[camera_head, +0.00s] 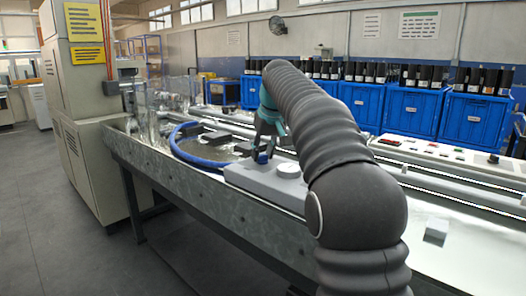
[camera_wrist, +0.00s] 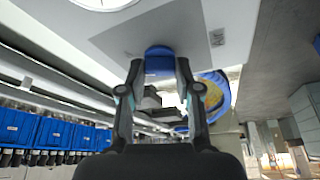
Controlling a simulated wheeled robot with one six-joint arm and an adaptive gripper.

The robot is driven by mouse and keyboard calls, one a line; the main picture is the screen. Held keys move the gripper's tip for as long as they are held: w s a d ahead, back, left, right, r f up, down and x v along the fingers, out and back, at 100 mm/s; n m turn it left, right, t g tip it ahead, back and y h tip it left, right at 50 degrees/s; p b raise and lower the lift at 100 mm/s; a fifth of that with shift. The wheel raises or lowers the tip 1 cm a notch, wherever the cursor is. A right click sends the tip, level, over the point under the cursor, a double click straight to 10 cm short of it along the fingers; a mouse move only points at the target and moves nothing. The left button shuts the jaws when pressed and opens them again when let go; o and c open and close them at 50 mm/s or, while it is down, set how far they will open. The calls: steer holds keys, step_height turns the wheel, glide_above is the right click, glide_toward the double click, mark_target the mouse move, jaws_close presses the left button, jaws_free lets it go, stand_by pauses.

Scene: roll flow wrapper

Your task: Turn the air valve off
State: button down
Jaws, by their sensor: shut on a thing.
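The air valve shows as a blue knob (camera_wrist: 159,61) on the pale face of a flat grey housing (camera_wrist: 110,38) in the wrist view. My gripper (camera_wrist: 159,72) has one finger on each side of the knob and is shut on it. In the head view my gripper (camera_head: 268,140) points down at the blue knob (camera_head: 262,157), which is on the light grey housing (camera_head: 275,182) on the machine bed. The fingers partly cover the knob, and I cannot tell its turn angle.
A blue hose (camera_head: 178,150) curves over the bed left of the housing. A round white cap (camera_head: 288,170) is close right of the knob. Blue bins (camera_head: 412,112) with dark bottles stand behind. A control panel (camera_head: 440,152) is at the right. The floor (camera_head: 75,225) in front is clear.

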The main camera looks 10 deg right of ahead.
mark_target(263, 155)
steer(key=n+y, duration=0.1)
steer(key=n, duration=0.1)
steer(key=n+g, duration=0.1)
steer(key=n, duration=0.2)
steer(key=shift+w+d+y, duration=0.1)
steer(key=shift+d+y, duration=0.05)
steer(key=shift+y, duration=0.25)
steer(key=n+g+y, duration=0.1)
steer(key=n, duration=0.4)
steer(key=shift+n+g, duration=0.3)
steer(key=c, duration=0.8)
jaws_free()
steer(key=shift+w+v, duration=0.2)
steer(key=shift+v, duration=1.25)
steer(key=s+d, duration=0.1)
steer(key=d, duration=0.2)
steer(key=s+d, duration=0.2)
steer(key=d, duration=0.2)
steer(key=s+d, duration=0.2)
steer(key=d, duration=0.2)
steer(key=shift+d, duration=0.1)
